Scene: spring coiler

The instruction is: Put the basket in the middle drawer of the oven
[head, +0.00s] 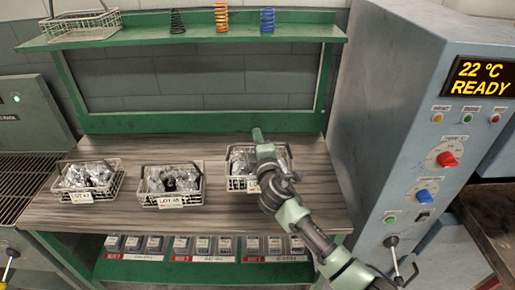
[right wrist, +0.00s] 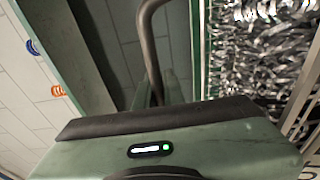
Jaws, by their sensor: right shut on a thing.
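A wire basket (head: 237,184) filled with shiny metal parts is at the right of the wood-grain bench; its label is partly hidden by my right arm. My right gripper (head: 258,135) is over this basket. In the right wrist view, the gripper (right wrist: 158,92) is shut on the basket's dark curved handle (right wrist: 148,35), and the shiny contents show at the right. The basket appears to be at bench level; I cannot tell whether it touches. The blue-grey oven (head: 385,120) stands at the right, its display reading 22 °C READY. Its drawers are not clearly visible. My left gripper is out of view.
Two similar baskets, LOT 43 (head: 68,182) and LOT 45 (head: 152,188), stand left on the bench (head: 120,222). A green upper shelf (head: 150,33) holds an empty-looking basket (head: 80,24) and coloured springs (head: 221,16). Boxes (head: 203,245) sit below. A lever (head: 394,255) sticks out at the oven's lower front.

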